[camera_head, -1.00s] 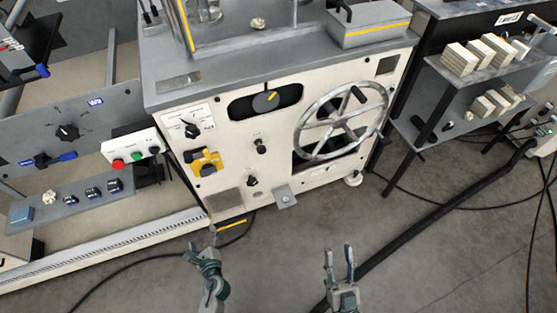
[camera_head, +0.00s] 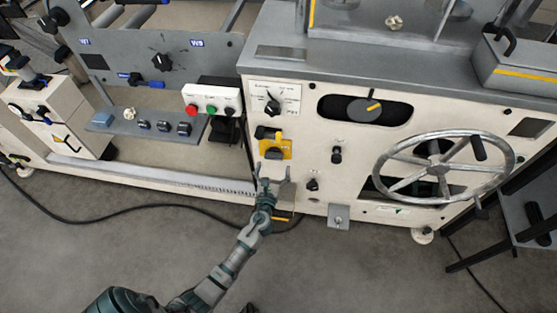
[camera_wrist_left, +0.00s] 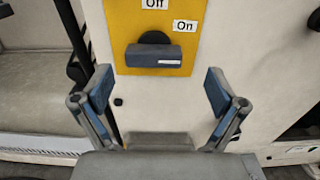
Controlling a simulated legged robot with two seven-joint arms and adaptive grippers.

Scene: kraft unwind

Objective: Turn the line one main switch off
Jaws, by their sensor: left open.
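A yellow switch plate (camera_head: 288,144) is on the front of the cream cabinet. The left wrist view shows the same plate (camera_wrist_left: 122,40), with an "Off" label at its top and an "On" label at its right. The dark switch handle (camera_wrist_left: 153,57) lies level, its white-marked end to the right, below the "On" label. My left gripper (camera_head: 273,174) is open and empty just below the plate. In the left wrist view its fingers (camera_wrist_left: 158,93) stand either side of and below the handle, apart from it. My right gripper is not in view.
A box with red, green and white buttons (camera_head: 212,101) is to the left. A metal bracket (camera_head: 339,215) sticks out low. A black cable (camera_head: 150,210) lies on the floor.

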